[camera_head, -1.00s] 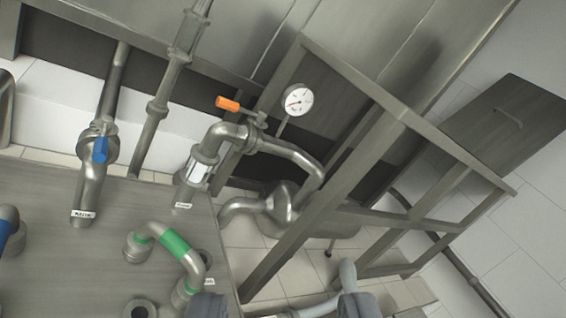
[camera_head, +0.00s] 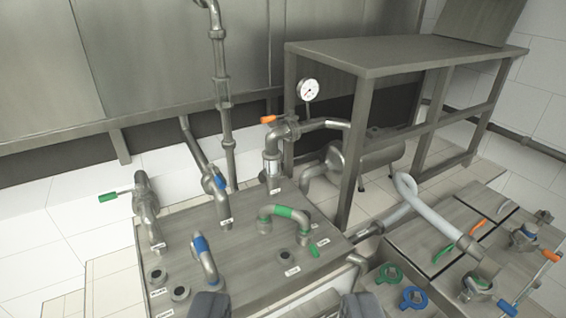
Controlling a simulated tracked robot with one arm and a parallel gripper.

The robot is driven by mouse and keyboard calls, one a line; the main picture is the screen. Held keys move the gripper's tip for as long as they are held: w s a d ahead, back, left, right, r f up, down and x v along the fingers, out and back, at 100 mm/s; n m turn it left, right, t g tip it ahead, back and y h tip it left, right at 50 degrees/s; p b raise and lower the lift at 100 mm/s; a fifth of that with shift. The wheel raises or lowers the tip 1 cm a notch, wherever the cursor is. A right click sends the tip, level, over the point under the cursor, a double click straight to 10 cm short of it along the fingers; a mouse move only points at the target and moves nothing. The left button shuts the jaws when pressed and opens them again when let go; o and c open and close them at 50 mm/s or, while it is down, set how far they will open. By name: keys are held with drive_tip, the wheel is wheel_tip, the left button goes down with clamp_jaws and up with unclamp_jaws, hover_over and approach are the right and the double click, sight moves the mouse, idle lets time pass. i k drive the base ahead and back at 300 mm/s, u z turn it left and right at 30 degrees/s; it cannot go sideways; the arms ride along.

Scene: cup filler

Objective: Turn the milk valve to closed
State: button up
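Several pipe valves are in view, but the small labels are too blurred to tell which is the milk valve. A valve with a green lever (camera_head: 108,197) is on the left upright pipe. A valve with a blue lever (camera_head: 220,182) is on the pipe beside it. An orange lever (camera_head: 268,119) is at the pipe bend below a round gauge (camera_head: 308,90). My gripper (camera_head: 283,306) shows as two dark fingertips at the bottom edge, wide apart with nothing between them. It is apart from these three levers.
A metal panel (camera_head: 190,250) carries a green-banded pipe bend (camera_head: 283,212), a blue-banded bend (camera_head: 200,245) and open ports. A steel frame table (camera_head: 400,55) stands behind right. At lower right are green (camera_head: 390,278) and blue (camera_head: 414,298) round handles and a grey hose (camera_head: 430,210).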

sight(221, 183)
drive_tip(key=u, duration=0.3)
drive_tip(key=i, duration=1.15)
drive_tip(key=z, duration=0.45)
